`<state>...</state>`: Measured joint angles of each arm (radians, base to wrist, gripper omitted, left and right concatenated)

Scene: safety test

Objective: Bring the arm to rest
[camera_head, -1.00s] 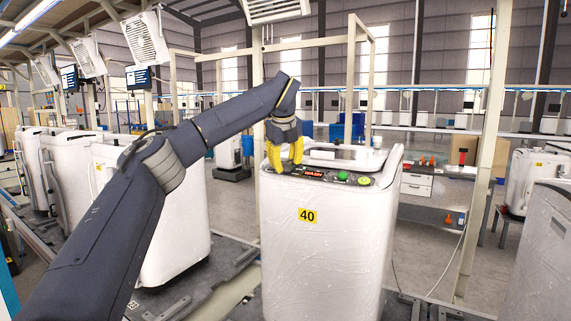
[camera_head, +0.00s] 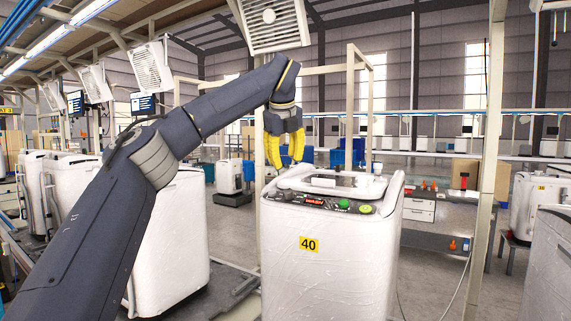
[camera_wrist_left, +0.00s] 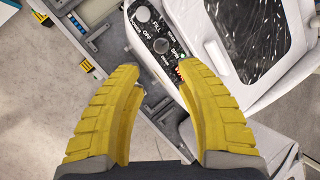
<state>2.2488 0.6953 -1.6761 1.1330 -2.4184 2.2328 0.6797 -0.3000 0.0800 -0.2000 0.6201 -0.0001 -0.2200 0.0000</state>
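My left arm comes in from the left in the head view. My left gripper (camera_head: 285,150) has yellow fingers pointing down, just above the back left corner of the white machine (camera_head: 325,250) with the yellow label 40. In the left wrist view the fingers of the gripper (camera_wrist_left: 160,80) stand apart with nothing between them. Below them shows a control panel (camera_wrist_left: 150,25) with a knob and the words FILL and OFF. The fingers look clear of the machine's top. My right gripper is in neither view.
The machine's top panel has a red display (camera_head: 315,202), a green button (camera_head: 343,203) and a yellow button (camera_head: 365,209). More white machines (camera_head: 172,230) stand to the left. Another white machine (camera_head: 550,265) is at the right edge. A workbench (camera_head: 435,225) stands behind.

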